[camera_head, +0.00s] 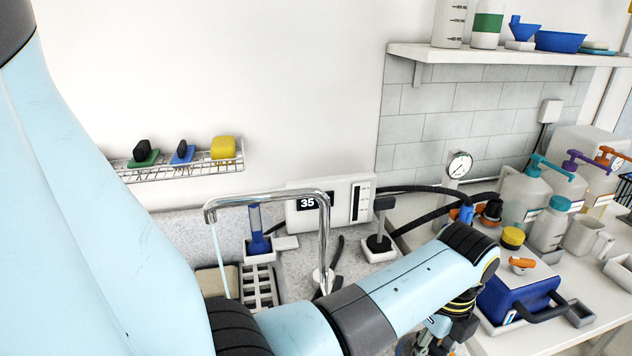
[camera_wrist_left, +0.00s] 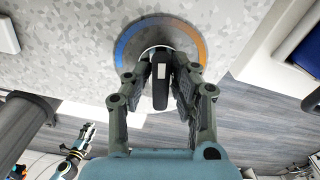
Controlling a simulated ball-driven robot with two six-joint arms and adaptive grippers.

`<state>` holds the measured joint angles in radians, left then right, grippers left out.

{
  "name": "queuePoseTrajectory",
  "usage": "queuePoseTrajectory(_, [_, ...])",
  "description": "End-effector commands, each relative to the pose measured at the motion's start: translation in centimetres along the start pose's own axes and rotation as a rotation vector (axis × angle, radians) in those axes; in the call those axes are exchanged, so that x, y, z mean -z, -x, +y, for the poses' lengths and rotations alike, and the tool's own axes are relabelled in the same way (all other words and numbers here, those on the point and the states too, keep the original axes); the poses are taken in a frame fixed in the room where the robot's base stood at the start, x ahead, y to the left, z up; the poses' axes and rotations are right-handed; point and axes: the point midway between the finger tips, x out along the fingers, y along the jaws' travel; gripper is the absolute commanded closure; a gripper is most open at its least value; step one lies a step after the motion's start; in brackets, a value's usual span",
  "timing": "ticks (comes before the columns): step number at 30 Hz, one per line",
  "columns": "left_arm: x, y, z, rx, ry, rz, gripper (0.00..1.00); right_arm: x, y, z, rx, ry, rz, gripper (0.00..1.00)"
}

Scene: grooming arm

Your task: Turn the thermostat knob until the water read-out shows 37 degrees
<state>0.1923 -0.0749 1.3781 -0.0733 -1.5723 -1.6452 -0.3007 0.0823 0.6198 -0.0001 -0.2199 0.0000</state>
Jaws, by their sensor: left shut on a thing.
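The thermostat knob (camera_wrist_left: 162,82) is a dark bar handle with a pale stripe, in front of a round dial ring (camera_wrist_left: 128,42), blue on the left and orange on the right. My left gripper (camera_wrist_left: 161,88) is shut on the knob, one finger on each side. The water read-out (camera_head: 307,203) on the white wall unit shows 35. In the head view my left arm crosses the front, and the knob is not visible there. What looks like part of my right arm and gripper (camera_wrist_left: 86,134) shows small at lower left in the left wrist view; its jaws are too small to read.
A curved metal tap (camera_head: 326,240) rises behind my left arm. A black-handled stand (camera_head: 379,243) is beside the read-out unit. A wire rack (camera_head: 180,170) hangs on the left wall.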

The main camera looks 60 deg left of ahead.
Motion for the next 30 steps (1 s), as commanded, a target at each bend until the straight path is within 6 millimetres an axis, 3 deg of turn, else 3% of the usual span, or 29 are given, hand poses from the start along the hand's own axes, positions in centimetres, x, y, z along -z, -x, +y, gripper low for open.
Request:
queuePoseTrajectory(15, [0.0, 0.2, -0.2, 0.005, -0.009, -0.001, 1.00, 0.1, 0.2, -0.5, 0.006, -0.003, 0.001, 0.60])
queuePoseTrajectory(23, [-0.1, 0.3, -0.2, 0.005, -0.166, -0.002, 1.00, 0.3, 1.5, -0.2, 0.004, -0.002, 0.002, 0.60])
queuePoseTrajectory(24, [-0.1, 0.2, -0.2, 0.006, -0.191, -0.002, 0.75, 0.3, 1.4, -0.2, 0.003, -0.001, 0.002, 0.60])
queuePoseTrajectory(28, [-0.1, 0.1, -0.2, 0.005, -0.185, -0.002, 0.58, 0.3, 1.3, 0.0, 0.001, -0.001, 0.002, 0.60])
queuePoseTrajectory(30, [-0.1, 0.1, -0.1, 0.004, -0.185, -0.001, 0.57, 0.3, 1.3, 0.1, 0.000, 0.000, 0.002, 0.60])
